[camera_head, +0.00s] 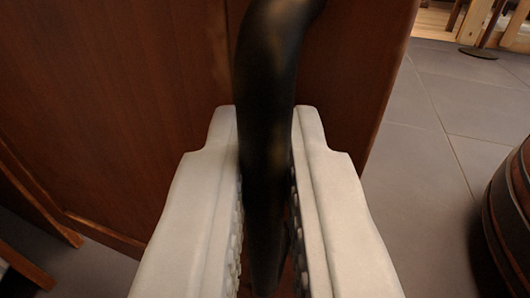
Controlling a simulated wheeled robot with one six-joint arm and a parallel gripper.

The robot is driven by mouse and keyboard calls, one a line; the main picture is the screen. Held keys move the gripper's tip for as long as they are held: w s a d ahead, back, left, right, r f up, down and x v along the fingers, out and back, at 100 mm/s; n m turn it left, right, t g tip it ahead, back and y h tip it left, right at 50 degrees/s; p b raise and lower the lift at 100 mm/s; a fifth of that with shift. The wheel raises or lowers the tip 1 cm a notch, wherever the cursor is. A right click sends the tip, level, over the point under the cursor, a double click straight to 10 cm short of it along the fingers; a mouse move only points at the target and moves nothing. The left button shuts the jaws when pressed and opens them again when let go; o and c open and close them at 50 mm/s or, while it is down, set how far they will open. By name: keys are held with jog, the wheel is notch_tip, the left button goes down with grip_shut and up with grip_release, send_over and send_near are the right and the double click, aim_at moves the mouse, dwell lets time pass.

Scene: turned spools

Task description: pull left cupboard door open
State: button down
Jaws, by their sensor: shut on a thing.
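A dark reddish-brown wooden cupboard door (347,92) stands close in front of me, its right edge showing against the tiled floor. A black curved bar handle (270,75) is on it and runs from the top of the picture down between my jaws. My gripper (265,125), with two pale jaws, is shut on the handle, one jaw on each side. The jaws hide part of the door, and the handle's upper end is cut off by the picture's edge. I cannot tell whether the door is ajar.
Brown wooden panelling (100,110) fills the left. A wooden barrel (508,215) with dark hoops stands close by at the right edge. Grey floor tiles (430,150) lie clear between door and barrel. Wooden legs (485,25) stand far back at top right.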

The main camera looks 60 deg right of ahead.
jog(key=shift+a, duration=0.1)
jog(key=c, duration=1.6)
grip_release()
jog(key=shift+c, duration=0.2)
jog(key=v, duration=1.7)
jog(key=shift+a, duration=0.25)
jog(key=shift+s, duration=0.1)
